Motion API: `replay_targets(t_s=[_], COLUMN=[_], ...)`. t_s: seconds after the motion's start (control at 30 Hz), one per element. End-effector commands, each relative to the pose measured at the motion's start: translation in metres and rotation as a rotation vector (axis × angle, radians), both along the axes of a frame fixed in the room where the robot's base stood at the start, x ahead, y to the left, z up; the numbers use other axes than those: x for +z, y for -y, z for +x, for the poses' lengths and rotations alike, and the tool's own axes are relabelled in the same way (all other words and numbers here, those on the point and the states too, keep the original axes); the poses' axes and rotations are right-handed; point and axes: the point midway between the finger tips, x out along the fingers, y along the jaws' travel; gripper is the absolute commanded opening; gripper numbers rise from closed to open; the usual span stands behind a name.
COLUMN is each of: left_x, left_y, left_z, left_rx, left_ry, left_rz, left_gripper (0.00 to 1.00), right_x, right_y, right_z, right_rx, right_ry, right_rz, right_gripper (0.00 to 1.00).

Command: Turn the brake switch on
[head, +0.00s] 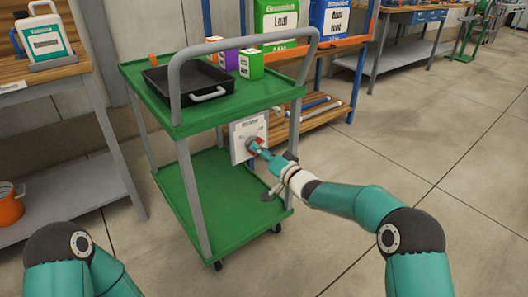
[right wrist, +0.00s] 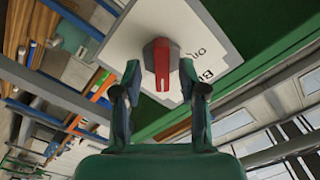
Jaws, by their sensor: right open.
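The brake switch is a rotary knob (right wrist: 161,62) with a dark grey body and a red bar, on a white panel (head: 237,151) fixed to the end of a green cart. The panel also fills the upper middle of the right wrist view (right wrist: 120,55), with partly hidden dark lettering. My right gripper (head: 260,149) is at the panel. In the right wrist view its open fingers (right wrist: 160,80) stand one on each side of the knob, with a small gap showing on each side. My left arm shows at the lower left; its gripper is out of view.
The green cart (head: 225,200) has grey posts, a curved grey handle (head: 175,75) and wheels. A black tray (head: 180,85) and small boxes (head: 251,64) sit on top. A wooden shelf rack (head: 325,112) stands behind. The floor to the right is clear.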

Motion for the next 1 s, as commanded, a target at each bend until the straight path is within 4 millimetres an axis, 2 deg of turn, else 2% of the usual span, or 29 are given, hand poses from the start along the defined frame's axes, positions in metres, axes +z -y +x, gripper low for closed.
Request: replay_targets(t_s=[0.17,0.47,0.57,0.73,0.83,0.87,0.9,1.0], left_x=[-0.001,-0.001,-0.001,-0.001,-0.001,-0.002,-0.002,-0.002], left_y=[0.000,0.000,0.000,0.000,0.000,-0.001,0.000,0.000], left_z=[0.000,0.000,0.000,0.000,0.000,0.001,0.000,0.000], left_rx=[0.000,0.000,0.000,0.000,0.000,0.004,0.001,0.000], left_ry=[0.000,0.000,0.000,0.000,0.000,0.001,0.000,0.000], left_rz=[0.000,0.000,0.000,0.000,0.000,0.000,0.000,0.000], left_gripper=[0.40,0.40,0.40,0.40,0.40,0.40,0.40,0.40], right_x=[0.000,0.000,0.000,0.000,0.000,0.000,0.000,-0.001], right_y=[-0.006,-0.006,-0.006,-0.006,-0.005,0.013,0.006,0.002], right_z=[0.008,0.009,0.009,0.009,0.009,0.010,0.010,0.010], right_rx=[-0.001,-0.001,-0.001,-0.001,-0.003,-0.008,-0.006,-0.009], right_ry=[0.001,-0.001,-0.001,-0.001,-0.001,-0.001,-0.002,0.000], right_rz=[0.000,0.001,0.001,0.001,0.001,-0.001,0.001,-0.004], right_gripper=[0.42,0.42,0.29,0.00,0.00,0.00,0.00,0.00])
